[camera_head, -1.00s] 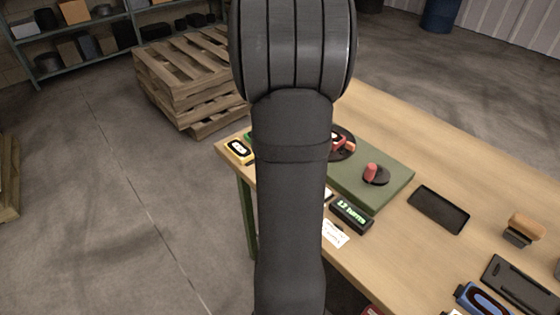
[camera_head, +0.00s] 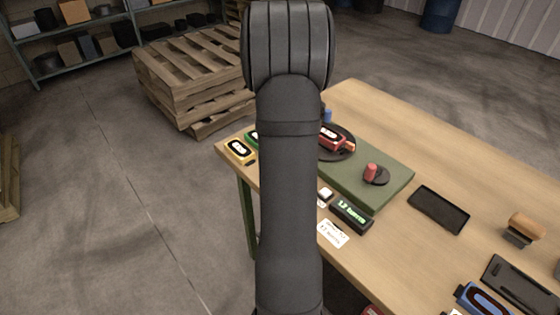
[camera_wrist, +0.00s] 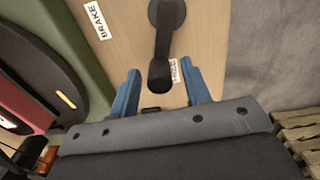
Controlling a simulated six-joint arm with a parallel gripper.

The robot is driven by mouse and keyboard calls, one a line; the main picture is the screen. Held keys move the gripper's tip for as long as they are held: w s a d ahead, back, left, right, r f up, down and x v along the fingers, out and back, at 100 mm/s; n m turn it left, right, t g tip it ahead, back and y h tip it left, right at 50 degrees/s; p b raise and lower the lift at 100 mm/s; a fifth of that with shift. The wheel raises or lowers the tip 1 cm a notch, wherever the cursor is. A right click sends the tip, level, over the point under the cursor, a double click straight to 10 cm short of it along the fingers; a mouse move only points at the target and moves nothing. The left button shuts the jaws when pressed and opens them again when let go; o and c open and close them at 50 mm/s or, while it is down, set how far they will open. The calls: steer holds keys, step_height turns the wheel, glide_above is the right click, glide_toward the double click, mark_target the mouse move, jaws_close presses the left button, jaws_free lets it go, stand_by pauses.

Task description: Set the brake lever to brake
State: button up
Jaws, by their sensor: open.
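The brake lever (camera_wrist: 160,62) is a dark arm with a round pivot and a rounded end, on the wooden tabletop in the wrist view. Its end lies beside a white label (camera_wrist: 174,70), partly covered, that seems to read FREE. A BRAKE label (camera_wrist: 98,20) is to the upper left, apart from the lever. My gripper (camera_wrist: 161,78) is open, with one blue finger on each side of the lever's end. I cannot tell whether either finger touches it. In the head view my arm hides the lever and the gripper.
A green slab (camera_head: 385,160) carries a dark disc with a red device (camera_head: 331,138) and a red knob (camera_head: 370,172). A display box (camera_head: 351,214) and a dark tray (camera_head: 439,208) are nearby. A yellow device (camera_head: 239,150) sits at the table's left corner.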

jaws_close()
steer(key=shift+d, duration=0.1)
steer(key=m, duration=0.1)
steer(key=d+m, duration=0.1)
steer(key=shift+w+m, duration=0.25)
steer(key=shift+m, duration=0.05)
steer(key=d+m, duration=0.2)
steer(key=m, duration=0.1)
steer(key=shift+m, duration=0.3)
steer(key=d+m, duration=0.1)
steer(key=m, duration=0.1)
steer(key=shift+s+m, duration=0.1)
steer(key=shift+m, duration=0.2)
steer(key=shift+s+d+m, duration=0.2)
steer(key=shift+d+m, duration=0.15)
steer(key=shift+m, duration=0.45)
steer(key=shift+s+d+m, duration=0.15)
steer(key=shift+d+m, duration=0.2)
steer(key=shift+m, duration=0.45)
